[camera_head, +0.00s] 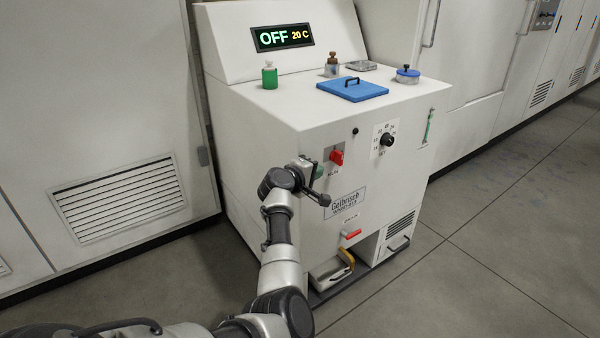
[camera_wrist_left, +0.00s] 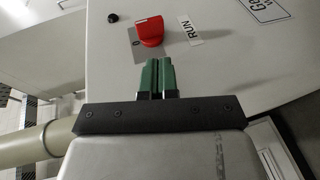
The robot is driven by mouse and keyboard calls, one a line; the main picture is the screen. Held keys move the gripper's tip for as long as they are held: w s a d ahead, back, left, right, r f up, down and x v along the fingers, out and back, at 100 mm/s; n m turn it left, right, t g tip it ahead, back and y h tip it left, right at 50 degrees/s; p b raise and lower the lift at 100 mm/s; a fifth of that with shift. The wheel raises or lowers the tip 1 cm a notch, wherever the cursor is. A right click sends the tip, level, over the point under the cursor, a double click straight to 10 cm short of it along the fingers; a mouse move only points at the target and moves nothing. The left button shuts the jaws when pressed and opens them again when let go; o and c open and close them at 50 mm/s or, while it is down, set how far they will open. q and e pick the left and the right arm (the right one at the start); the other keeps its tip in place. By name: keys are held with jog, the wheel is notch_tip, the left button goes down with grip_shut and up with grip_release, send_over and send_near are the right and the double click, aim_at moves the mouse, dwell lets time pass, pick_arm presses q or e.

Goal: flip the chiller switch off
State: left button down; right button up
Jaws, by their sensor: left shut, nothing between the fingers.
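The chiller (camera_head: 270,150) is a white cabinet with a sloped display (camera_head: 283,38) that reads "OFF 20 C". Its red switch (camera_head: 336,157) sits on a grey plate on the front face. The switch also shows in the left wrist view (camera_wrist_left: 150,31), with a "RUN" label beside it. My left gripper (camera_head: 319,171) is at the front face, just left of and below the switch. Its green fingers (camera_wrist_left: 158,66) are shut with nothing between them, their tips close to the switch. I cannot tell whether they touch it. My right gripper is out of view.
A black dial (camera_head: 387,140) is right of the switch, and a red-handled valve (camera_head: 351,234) is low on the front. A blue lid (camera_head: 352,89), a green bottle (camera_head: 269,75) and a blue-capped jar (camera_head: 407,75) are on top. Floor at right is clear.

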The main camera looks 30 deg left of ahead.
pick_arm(q)
jog(key=v, duration=0.6)
jog(key=shift+p, duration=0.45)
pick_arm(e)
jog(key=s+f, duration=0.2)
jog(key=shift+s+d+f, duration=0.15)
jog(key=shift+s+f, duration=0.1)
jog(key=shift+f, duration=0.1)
pick_arm(q)
jog(key=shift+s+r, duration=0.1)
jog(key=shift+r, duration=0.05)
